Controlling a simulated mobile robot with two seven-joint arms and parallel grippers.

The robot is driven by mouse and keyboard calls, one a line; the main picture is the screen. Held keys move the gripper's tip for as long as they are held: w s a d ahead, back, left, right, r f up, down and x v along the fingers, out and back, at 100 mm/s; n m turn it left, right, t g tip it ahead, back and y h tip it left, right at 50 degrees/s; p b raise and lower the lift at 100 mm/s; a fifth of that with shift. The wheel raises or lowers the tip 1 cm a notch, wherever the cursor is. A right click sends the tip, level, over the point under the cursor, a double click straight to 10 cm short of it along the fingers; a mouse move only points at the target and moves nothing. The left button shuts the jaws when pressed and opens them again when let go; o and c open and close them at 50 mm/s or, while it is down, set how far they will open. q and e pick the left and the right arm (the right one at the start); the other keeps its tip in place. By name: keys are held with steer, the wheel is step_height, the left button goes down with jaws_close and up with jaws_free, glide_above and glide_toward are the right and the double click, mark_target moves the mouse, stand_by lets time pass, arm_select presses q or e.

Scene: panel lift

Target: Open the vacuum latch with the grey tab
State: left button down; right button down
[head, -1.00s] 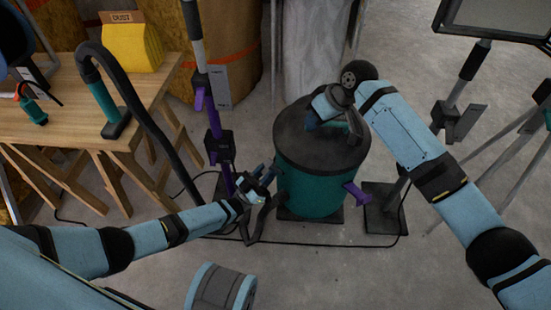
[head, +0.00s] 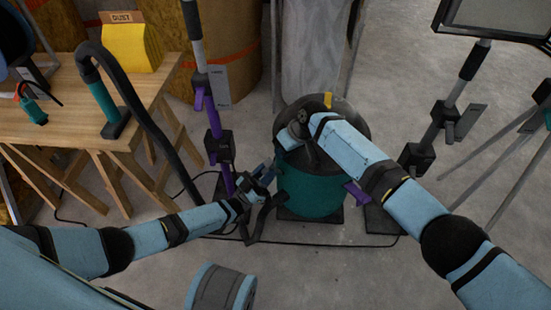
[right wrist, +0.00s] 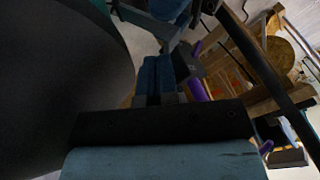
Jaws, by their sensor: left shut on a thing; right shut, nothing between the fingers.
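The vacuum (head: 312,188) is a teal drum with a dark round lid (head: 345,112), standing on the floor. A purple latch tab (head: 356,192) sticks out at its lower right. I cannot make out a grey tab. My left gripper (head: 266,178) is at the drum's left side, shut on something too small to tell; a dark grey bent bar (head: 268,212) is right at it. My right arm crosses the lid, and its wrist hides part of it. My right gripper (right wrist: 158,72) is shut and empty, beside the dark rounded surface in the right wrist view.
A wooden workbench (head: 60,125) with a black hose (head: 150,130) and a yellow dust bag (head: 130,48) is at the left. A pole with purple clamps (head: 215,125) stands behind my left gripper. Another stand (head: 450,115) is at the right. A cable crosses the floor.

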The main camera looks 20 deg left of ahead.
mark_target(270, 165)
steer(key=shift+x, duration=2.2)
